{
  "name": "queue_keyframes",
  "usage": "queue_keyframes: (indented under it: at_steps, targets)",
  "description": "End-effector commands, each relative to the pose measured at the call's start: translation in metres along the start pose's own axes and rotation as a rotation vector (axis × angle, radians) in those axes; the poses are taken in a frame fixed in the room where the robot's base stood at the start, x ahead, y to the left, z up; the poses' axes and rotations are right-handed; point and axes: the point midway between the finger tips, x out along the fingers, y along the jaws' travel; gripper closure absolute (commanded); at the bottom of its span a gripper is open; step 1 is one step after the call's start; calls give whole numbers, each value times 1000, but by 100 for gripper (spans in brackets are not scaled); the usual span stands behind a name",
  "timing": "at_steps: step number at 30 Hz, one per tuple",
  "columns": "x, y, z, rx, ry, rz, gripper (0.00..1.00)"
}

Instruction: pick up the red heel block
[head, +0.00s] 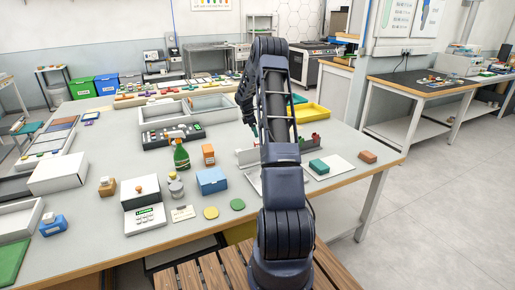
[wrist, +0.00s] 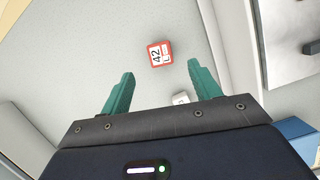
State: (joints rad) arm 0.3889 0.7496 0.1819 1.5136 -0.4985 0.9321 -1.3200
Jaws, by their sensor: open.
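A small block with red sides and a white top label reading "42 L" (wrist: 160,53) lies on a pale grey surface in the wrist view. It is the only red block there, and I take it as the red heel block. My gripper (wrist: 160,72) is open and empty, its two teal fingers spread apart. The block lies just beyond the fingertips, near the middle of the gap, and appears apart from both. In the head view a teal fingertip (head: 255,131) shows left of my arm, pointing down over the table. The block cannot be made out there; my arm hides part of that area.
A small white piece (wrist: 181,98) shows beside the right finger, partly hidden by my gripper. In the head view, grey bins (head: 212,105), a yellow tray (head: 312,112), a blue box (head: 211,181) and a teal block (head: 319,166) stand around my arm on the table.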

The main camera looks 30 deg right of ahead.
Motion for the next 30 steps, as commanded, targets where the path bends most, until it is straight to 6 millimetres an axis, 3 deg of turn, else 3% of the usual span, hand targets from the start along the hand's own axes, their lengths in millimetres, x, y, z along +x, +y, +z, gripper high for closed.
queue_keyframes:
  at_steps: [12, 20, 30]
  targets:
    - [49, 0, 0, -1, 0, -2, 38]
    - [65, 0, -1, -1, 0, -3, 38]
    - [106, 1, -3, 1, 0, 0, 38]
